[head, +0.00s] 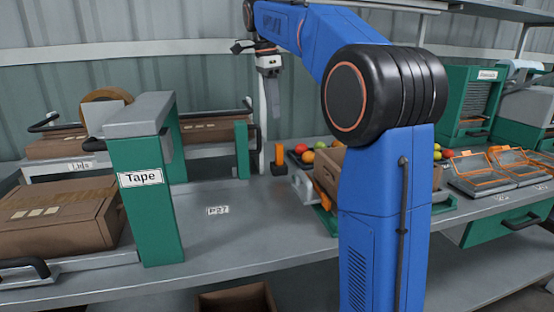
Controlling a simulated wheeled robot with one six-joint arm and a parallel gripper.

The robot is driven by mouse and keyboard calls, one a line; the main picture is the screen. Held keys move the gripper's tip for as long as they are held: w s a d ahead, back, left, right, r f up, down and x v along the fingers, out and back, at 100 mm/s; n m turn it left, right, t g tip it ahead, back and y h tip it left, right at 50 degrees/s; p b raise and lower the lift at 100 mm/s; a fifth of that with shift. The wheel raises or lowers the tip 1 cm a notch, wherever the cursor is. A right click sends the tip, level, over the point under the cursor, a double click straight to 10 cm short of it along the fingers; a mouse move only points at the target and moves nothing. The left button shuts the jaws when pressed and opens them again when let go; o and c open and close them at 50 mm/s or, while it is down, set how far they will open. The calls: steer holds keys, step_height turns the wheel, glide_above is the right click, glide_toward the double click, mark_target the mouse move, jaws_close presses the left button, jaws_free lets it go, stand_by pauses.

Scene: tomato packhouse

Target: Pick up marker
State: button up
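I cannot make out a marker for certain. A small upright orange item (279,155) with a dark lower part stands at the back of the grey bench, left of the tomatoes; it is too small to tell whether it is a marker. My blue arm rises in front of the bench and reaches back to the left. My gripper (268,66) is small and far off, high above the back of the bench, apart from the orange item. Its fingers cannot be made out, nor whether it is open. My arm hides part of the bench.
The green "Tape" frame (148,205) stands at left, beside a closed carton (60,222). Tomatoes (308,156) and a brown box (328,172) sit behind my arm. Orange-edged trays (480,172) lie at right. The bench (260,235) is clear around the "P-27" label.

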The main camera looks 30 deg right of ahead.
mark_target(279, 152)
steer(key=f, duration=0.5)
steer(key=d+f, duration=0.1)
steer(key=f, duration=0.9)
steer(key=shift+s+d+f, duration=0.2)
steer(key=shift+s+d, duration=0.15)
steer(key=shift+d, duration=0.05)
jaws_close()
